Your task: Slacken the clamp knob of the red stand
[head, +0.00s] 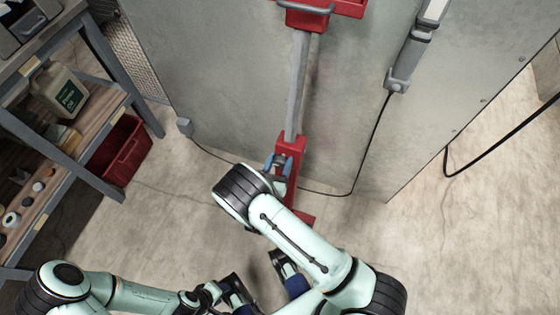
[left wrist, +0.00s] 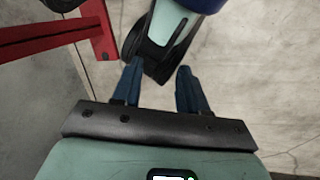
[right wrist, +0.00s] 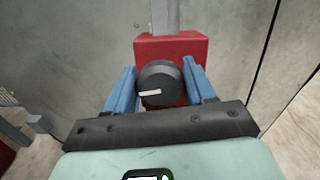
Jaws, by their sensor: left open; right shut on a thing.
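The red stand (head: 292,149) stands against the grey panel, with a grey post (head: 297,85) rising from its red block. The clamp knob (right wrist: 158,84) is round and black with a white mark, on the front of the red block (right wrist: 183,47) in the right wrist view. My right gripper (right wrist: 160,88) is shut on the knob, one blue finger on each side. It also shows at the stand in the head view (head: 279,164), where the knob is hidden. My left gripper (left wrist: 158,76) is open and empty, low in front of the stand; its fingers point towards a dark-and-pale arm part of mine.
A shelf unit (head: 122,88) with bottles and a red bin (head: 121,146) stands at the left. A black cable (head: 352,170) hangs from the panel (head: 235,75) and runs along its foot.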

